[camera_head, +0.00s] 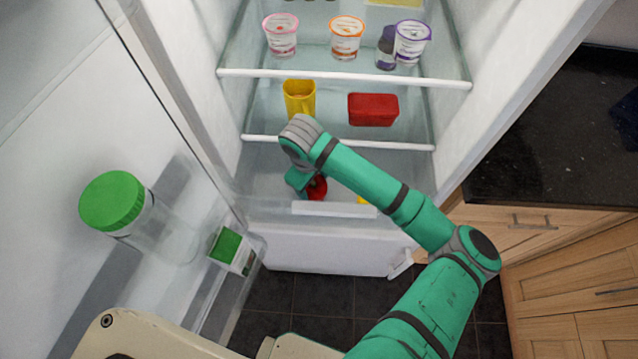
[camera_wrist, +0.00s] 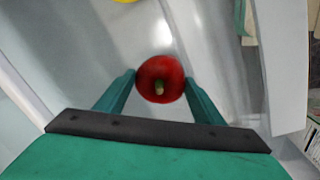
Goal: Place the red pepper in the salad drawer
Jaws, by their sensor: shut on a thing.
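The red pepper (camera_head: 317,188) is low in the fridge, partly hidden behind my gripper and arm in the head view. In the wrist view the red pepper (camera_wrist: 160,80) sits between the two green fingertips, its green stem facing the camera. My gripper (camera_head: 306,184) is shut on it; it also shows in the wrist view (camera_wrist: 160,84). The salad drawer (camera_head: 335,209) is at the bottom of the fridge, with a clear front edge. The gripper and pepper are over or inside the drawer space; I cannot tell whether the pepper touches the drawer floor.
A yellow item (camera_head: 366,200) shows low near the drawer front, partly hidden by my arm. The open door at left holds a green-lidded jar (camera_head: 112,201) and a green-topped carton (camera_head: 229,246).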

